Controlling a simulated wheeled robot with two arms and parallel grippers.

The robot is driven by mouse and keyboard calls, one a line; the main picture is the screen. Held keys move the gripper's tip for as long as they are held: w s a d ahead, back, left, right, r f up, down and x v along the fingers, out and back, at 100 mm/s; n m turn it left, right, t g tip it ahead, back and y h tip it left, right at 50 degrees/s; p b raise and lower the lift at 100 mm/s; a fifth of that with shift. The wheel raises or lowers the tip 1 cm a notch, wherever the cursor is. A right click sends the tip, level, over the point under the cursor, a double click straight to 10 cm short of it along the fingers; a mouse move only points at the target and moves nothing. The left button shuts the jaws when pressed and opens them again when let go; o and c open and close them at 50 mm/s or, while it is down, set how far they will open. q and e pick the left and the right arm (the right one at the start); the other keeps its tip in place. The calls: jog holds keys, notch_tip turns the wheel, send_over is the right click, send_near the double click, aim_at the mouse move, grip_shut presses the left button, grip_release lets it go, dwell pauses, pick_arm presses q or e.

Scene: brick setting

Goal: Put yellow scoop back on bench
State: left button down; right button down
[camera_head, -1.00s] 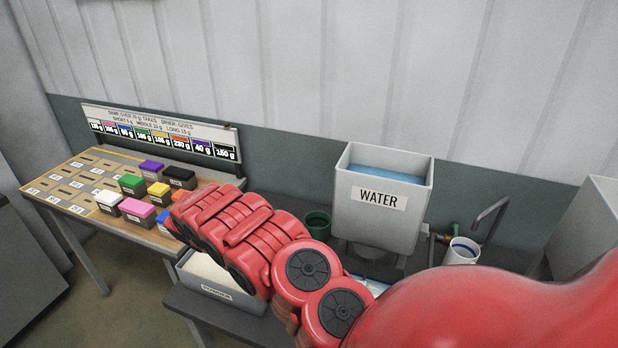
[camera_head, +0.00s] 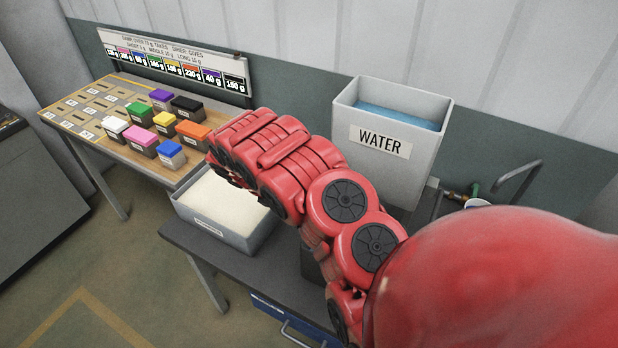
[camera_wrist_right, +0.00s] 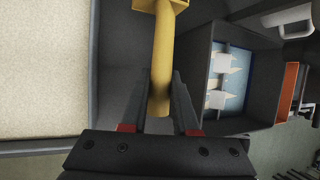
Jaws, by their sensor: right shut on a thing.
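The yellow scoop (camera_wrist_right: 163,58) is in the right wrist view, its handle pointing toward me and its wider part cut off at the top edge. My right gripper (camera_wrist_right: 165,98) is shut on the handle, one dark finger on each side. The scoop is just right of the powder bin's wall, over a dark grey surface; I cannot tell whether it touches it. In the head view my red right arm hides the gripper and the scoop. A dark bench (camera_head: 262,272) carries the powder bin (camera_head: 262,232). My left gripper is not in view.
A grey WATER tank (camera_head: 415,165) stands behind my right arm. Left, a wooden table (camera_head: 115,140) holds several coloured boxes under a sign (camera_head: 170,62). A dark open box (camera_wrist_right: 262,45) with blue and white inside is right of the scoop. Floor at front left is clear.

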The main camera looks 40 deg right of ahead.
notch_tip(320, 180, down, 9)
jog(key=b, duration=0.3)
jog(key=shift+d+b, duration=0.15)
jog(key=shift+b, duration=0.15)
jog(key=shift+f, duration=0.55)
jog(key=shift+f+p, duration=0.35)
jog(key=shift+f, duration=0.1)
notch_tip(320, 180, down, 3)
jog(key=shift+r+p, duration=0.1)
jog(key=shift+p, duration=0.4)
jog(key=shift+s, duration=0.1)
